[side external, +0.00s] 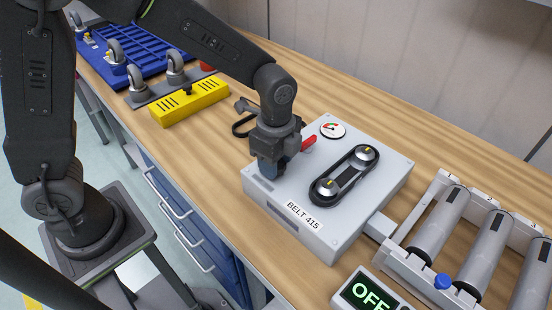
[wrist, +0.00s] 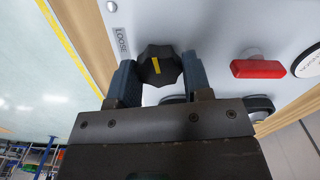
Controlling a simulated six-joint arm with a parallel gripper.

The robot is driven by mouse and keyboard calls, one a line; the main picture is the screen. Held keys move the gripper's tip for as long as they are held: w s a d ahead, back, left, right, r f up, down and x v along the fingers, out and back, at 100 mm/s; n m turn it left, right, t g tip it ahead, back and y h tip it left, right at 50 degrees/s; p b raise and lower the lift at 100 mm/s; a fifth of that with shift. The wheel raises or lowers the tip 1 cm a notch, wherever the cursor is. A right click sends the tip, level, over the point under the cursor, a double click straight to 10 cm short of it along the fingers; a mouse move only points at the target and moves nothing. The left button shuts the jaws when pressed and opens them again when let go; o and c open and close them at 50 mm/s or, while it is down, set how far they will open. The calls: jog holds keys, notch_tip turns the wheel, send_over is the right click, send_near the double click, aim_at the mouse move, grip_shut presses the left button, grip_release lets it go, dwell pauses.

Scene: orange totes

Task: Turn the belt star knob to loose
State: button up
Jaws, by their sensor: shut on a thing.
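The black star knob (wrist: 150,72) with a yellow mark sits on the light grey belt box (side external: 277,200), marked BELT 415. My gripper (wrist: 159,70) has one finger on each side of the knob and is shut on it. The yellow mark runs nearly up and down in the wrist view. The LOOSE label (wrist: 121,42) is up and left of the knob there. In the side view my gripper (side external: 269,170) points down at the box's left part and hides the knob.
The box also carries a belt on two pulleys (side external: 345,175), a red handle (side external: 309,143) and a round gauge (side external: 332,130). A roller conveyor (side external: 470,230) and an OFF display (side external: 368,291) are to the right. A yellow block (side external: 190,102) and blue tray (side external: 150,50) lie behind left.

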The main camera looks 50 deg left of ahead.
jog(key=n, duration=0.4)
jog(key=shift+n, duration=0.3)
jog(key=n, duration=0.3)
jog(key=shift+n, duration=0.3)
jog(key=n, duration=0.3)
jog(key=shift+n, duration=2.2)
jog(key=o, duration=0.9)
notch_tip(320, 180, up, 14)
jog(key=shift+f, duration=0.1)
